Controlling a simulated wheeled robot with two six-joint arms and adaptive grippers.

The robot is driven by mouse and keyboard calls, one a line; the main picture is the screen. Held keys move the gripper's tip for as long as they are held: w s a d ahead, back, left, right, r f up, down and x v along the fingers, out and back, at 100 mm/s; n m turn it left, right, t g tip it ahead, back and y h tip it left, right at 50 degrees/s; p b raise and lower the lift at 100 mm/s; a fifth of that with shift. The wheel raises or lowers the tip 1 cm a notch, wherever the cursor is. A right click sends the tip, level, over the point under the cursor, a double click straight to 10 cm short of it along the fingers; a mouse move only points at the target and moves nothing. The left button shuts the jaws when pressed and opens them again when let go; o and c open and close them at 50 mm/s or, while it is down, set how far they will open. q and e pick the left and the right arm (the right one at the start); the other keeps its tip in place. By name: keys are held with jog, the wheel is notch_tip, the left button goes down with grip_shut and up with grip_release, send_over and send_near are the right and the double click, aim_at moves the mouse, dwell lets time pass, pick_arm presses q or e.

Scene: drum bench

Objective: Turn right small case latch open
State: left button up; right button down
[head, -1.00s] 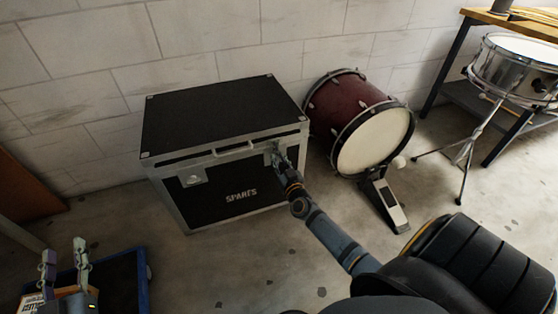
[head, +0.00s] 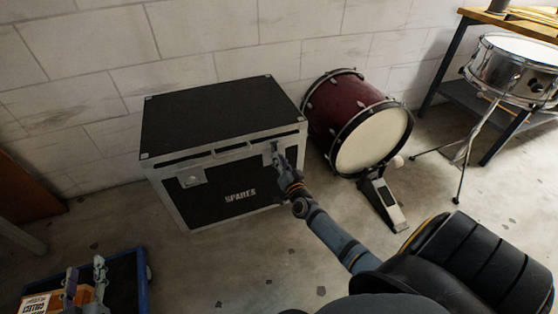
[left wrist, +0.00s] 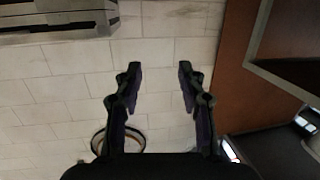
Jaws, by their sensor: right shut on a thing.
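The black case (head: 215,112) with metal edges and the word SPARES stands on the floor against the wall, its lid down. My right gripper (head: 272,153) is at the right latch on the case's front edge and shut on it. The fingers hide most of that latch, so its angle cannot be told. The left latch (head: 192,177) is in plain view on the front. My left gripper (head: 84,272) is low at the left of the head view, away from the case. It is open and empty in the left wrist view (left wrist: 157,75).
A red bass drum (head: 360,118) with a pedal (head: 383,203) stands right of the case. A snare drum (head: 512,68) on a stand is by the bench at far right. A blue-edged platform (head: 125,285) with a cardboard box (head: 38,303) is near my left gripper.

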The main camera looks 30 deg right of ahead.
pick_arm(q)
notch_tip(320, 180, up, 15)
jog(key=t+b, duration=0.1)
jog(key=t, duration=0.6)
jog(key=shift+s+m+b, duration=0.3)
jog(key=shift+m, duration=0.1)
pick_arm(e)
jog(key=shift+s+d+f+m, duration=0.1)
jog(key=shift+f+m, duration=0.1)
jog(key=shift+m, duration=1.5)
jog(key=shift+w+d+f+m, duration=0.1)
jog(key=shift+f+m, duration=0.1)
jog(key=shift+m, duration=1.5)
jog(key=shift+s+d+f+m, duration=0.1)
jog(key=shift+f+m, duration=0.1)
jog(key=shift+m, duration=1.5)
pick_arm(q)
jog(key=shift+r, duration=0.15)
pick_arm(e)
jog(key=c, duration=1.4)
grip_release()
jog(key=v, duration=1.2)
